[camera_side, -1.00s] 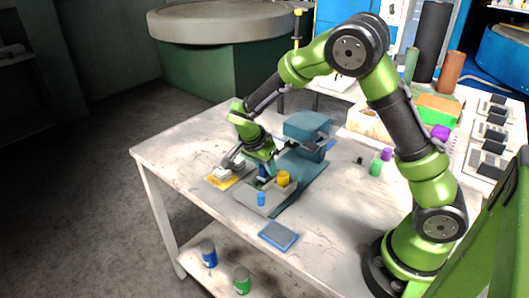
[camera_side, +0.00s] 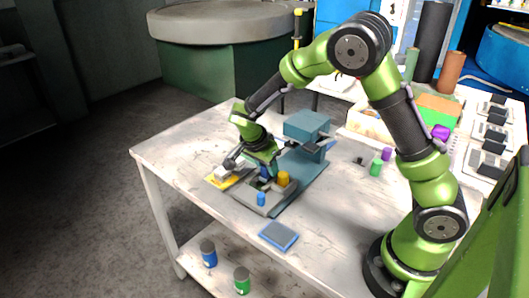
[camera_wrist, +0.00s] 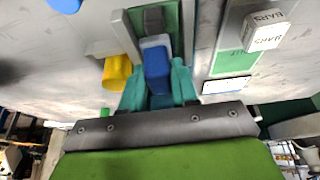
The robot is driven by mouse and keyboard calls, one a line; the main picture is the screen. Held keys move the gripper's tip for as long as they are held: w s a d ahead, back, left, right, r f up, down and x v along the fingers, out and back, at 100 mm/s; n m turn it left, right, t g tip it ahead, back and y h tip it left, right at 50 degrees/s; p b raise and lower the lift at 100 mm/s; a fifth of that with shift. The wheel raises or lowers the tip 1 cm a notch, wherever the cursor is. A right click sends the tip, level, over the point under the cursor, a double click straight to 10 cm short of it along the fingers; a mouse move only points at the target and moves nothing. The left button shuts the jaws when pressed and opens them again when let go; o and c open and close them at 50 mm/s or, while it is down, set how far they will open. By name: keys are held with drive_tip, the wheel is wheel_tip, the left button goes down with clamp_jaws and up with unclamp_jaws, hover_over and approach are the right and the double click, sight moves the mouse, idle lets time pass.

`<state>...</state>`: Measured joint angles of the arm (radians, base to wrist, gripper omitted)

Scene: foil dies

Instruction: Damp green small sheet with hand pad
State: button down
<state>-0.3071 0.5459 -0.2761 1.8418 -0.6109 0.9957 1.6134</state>
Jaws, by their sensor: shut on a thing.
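My gripper (camera_side: 262,170) is low over the grey bed beside the teal press (camera_side: 306,126). In the wrist view its teal fingers (camera_wrist: 158,90) are shut on a blue block-like pad with a pale top edge (camera_wrist: 156,68). A green strip (camera_wrist: 173,18) shows on the bed just beyond the pad, partly hidden by a dark block. A larger green sheet (camera_wrist: 228,62) lies to the right, beside a white block marked BARS (camera_wrist: 266,32). I cannot tell whether the pad touches the green surface.
A yellow cylinder (camera_side: 283,178) and a blue one (camera_side: 261,199) stand close to my gripper. A white block (camera_side: 222,171) rests on a yellow sheet (camera_side: 216,183) at the left. A blue-edged grey pad (camera_side: 278,236) lies in front. The table's left side is clear.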

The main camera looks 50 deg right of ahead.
drive_tip(key=shift+w, duration=0.15)
idle(0.5)
drive_tip(key=shift+w, duration=0.35)
drive_tip(key=shift+w, duration=0.1)
drive_tip(key=shift+f, duration=0.1)
drive_tip(key=shift+s, duration=0.8)
drive_tip(key=shift+w+r, duration=0.15)
drive_tip(key=shift+r, duration=0.05)
drive_tip(key=shift+w+r, duration=0.3)
drive_tip(key=shift+r, duration=0.1)
